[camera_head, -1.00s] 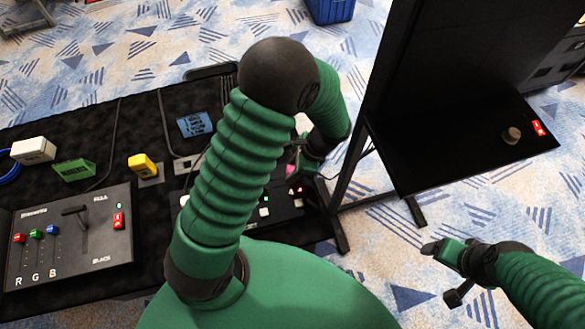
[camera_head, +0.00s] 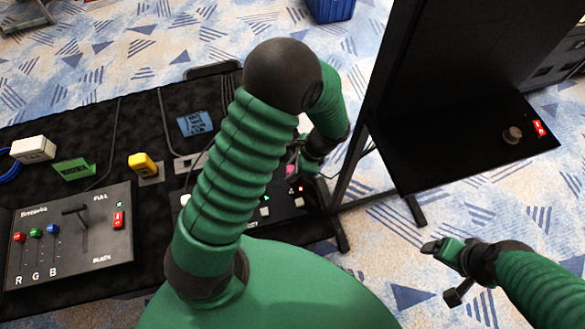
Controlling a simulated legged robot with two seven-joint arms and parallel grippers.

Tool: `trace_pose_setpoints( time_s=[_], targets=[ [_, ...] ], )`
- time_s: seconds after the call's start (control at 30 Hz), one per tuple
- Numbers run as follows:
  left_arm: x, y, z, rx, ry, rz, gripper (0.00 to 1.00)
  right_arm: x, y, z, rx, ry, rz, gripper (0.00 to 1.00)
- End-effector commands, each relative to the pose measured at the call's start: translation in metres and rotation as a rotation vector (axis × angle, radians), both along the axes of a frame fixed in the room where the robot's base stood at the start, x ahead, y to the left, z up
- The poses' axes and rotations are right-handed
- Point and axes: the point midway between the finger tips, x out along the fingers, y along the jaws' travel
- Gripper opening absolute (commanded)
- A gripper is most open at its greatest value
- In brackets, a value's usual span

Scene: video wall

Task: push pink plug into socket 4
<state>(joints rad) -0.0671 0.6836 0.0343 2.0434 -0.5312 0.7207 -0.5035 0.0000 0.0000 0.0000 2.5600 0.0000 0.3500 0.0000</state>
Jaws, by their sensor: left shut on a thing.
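My left arm bends over the black table, and its gripper (camera_head: 297,167) is at the table's right part, partly hidden by the arm. It is shut on the pink plug (camera_head: 291,170), of which only a small pink bit shows. Just below the gripper is a black panel (camera_head: 283,208) with white buttons and small green and red lights. Socket 4 cannot be made out; the arm hides much of the panel. My right gripper (camera_head: 444,246) hangs over the carpet at the right, away from the table; its finger gap is not clear.
A control box (camera_head: 69,238) with a lever and coloured knobs is at the table's left. A yellow plug (camera_head: 142,163), a green card (camera_head: 74,169), a blue card (camera_head: 195,124) and a white box (camera_head: 33,150) lie behind it. A black screen stand (camera_head: 440,90) rises at right.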

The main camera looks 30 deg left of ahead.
Motion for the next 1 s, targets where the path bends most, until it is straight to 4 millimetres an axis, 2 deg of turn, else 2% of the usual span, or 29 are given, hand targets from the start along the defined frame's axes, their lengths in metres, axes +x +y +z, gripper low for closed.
trace_pose_setpoints(
  time_s=[0.97,1.0],
  targets=[
    [0.0,0.0,-0.02,0.0,0.0,0.0,0.0,0.0,0.0,-0.011,0.0,0.0,0.0,0.8],
    [0.0,0.0,-0.019,0.0,0.0,0.001,0.35,0.0,0.0,-0.01,0.0,0.0,0.0,0.8]
  ],
)
